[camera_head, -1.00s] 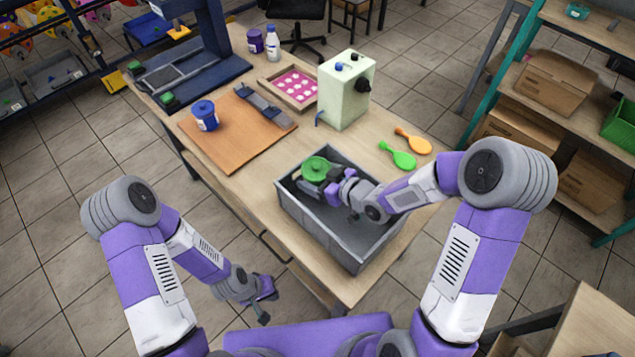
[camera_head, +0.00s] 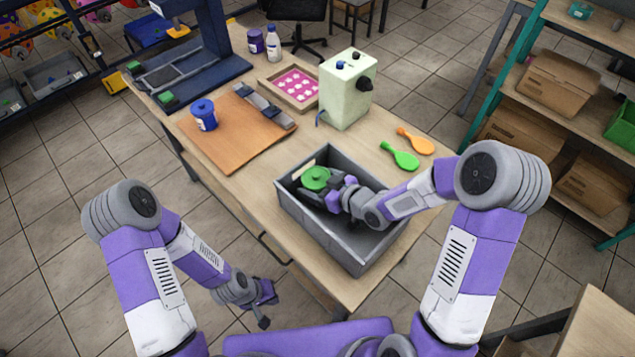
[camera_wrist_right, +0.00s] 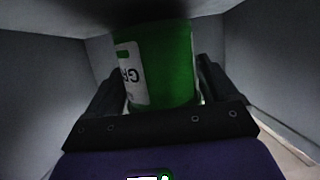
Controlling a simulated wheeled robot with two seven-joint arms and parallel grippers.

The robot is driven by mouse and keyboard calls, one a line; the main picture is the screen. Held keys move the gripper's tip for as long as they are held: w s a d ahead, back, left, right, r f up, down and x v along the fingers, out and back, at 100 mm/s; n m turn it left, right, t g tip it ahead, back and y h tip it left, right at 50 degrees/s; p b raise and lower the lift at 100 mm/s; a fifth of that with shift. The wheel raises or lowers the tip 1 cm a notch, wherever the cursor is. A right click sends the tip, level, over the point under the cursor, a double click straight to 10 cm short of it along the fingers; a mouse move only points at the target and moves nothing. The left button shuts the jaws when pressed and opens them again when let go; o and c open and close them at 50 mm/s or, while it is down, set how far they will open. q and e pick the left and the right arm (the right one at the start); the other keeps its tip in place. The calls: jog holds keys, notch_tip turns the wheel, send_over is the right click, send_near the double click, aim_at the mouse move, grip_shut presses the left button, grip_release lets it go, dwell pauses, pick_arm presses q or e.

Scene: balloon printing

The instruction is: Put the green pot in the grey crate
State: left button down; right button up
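The green pot (camera_head: 316,177) with its round green lid is inside the grey crate (camera_head: 318,239), near the crate's far left corner. My right gripper (camera_head: 330,190) reaches down into the crate and is shut on the pot. In the right wrist view the green pot (camera_wrist_right: 168,65), with a white label, stands between the two dark fingers (camera_wrist_right: 160,88). Whether its base touches the crate floor is hidden. My left gripper (camera_head: 265,303) is open and empty, low beside the table's near left edge.
Green and orange paddle-shaped items (camera_head: 400,156) lie right of the crate. A pale green machine (camera_head: 346,90) stands behind it. A blue pot (camera_head: 204,114) stands on a brown board (camera_head: 223,146) at the left. The crate's near right part is empty.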

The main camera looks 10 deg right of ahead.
jog(key=shift+o, duration=0.9)
jog(key=shift+r, duration=0.1)
jog(key=shift+r+p, duration=0.25)
jog(key=shift+p, duration=0.1)
jog(key=shift+r+p, duration=0.4)
jog(key=shift+p, duration=0.05)
jog(key=p+v, duration=0.1)
jog(key=v, duration=0.6)
jog(key=shift+s+d, duration=0.2)
